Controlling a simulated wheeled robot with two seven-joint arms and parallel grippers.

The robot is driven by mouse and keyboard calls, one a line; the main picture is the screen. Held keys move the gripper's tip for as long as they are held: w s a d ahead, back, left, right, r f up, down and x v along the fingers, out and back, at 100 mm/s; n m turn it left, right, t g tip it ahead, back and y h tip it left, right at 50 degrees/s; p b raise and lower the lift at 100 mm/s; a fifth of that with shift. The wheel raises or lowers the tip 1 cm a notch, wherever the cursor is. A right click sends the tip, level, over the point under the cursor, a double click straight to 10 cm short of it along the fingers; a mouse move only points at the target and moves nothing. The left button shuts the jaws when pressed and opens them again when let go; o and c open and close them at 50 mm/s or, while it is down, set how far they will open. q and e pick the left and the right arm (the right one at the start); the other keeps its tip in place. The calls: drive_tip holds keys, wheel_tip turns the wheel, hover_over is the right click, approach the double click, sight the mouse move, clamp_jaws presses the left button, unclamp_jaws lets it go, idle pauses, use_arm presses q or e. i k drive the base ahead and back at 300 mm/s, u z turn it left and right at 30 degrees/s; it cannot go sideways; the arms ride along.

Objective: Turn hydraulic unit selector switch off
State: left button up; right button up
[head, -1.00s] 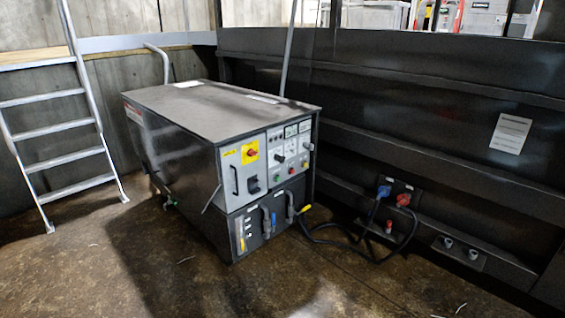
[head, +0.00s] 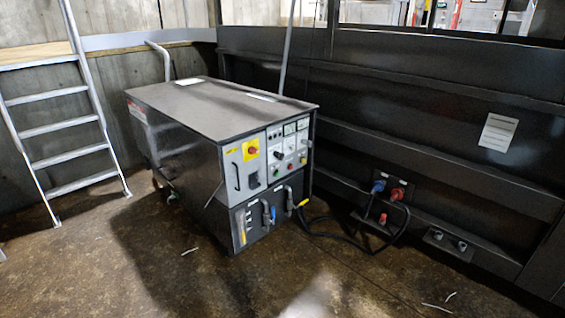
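The hydraulic unit (head: 220,100) is a dark box-shaped cabinet standing on the floor in the middle of the head view. Its front carries a grey control panel. A red rotary switch on a yellow plate (head: 250,150) sits at the panel's upper left. To its right are a black selector knob (head: 277,154), gauges (head: 290,128) and small green and red buttons (head: 290,167). Which way the knobs point is too small to tell. Neither of my grippers is in view.
A metal ladder (head: 67,157) stands at the left by a concrete wall. A dark ribbed metal wall (head: 430,130) runs along the right, with blue and red plugs (head: 388,191) and black cables (head: 340,236) reaching to the unit. The floor (head: 330,285) in front is mostly clear.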

sight(278, 154)
drive_tip(key=z, duration=1.1)
drive_tip(key=i, duration=1.4)
drive_tip(key=u, duration=0.55)
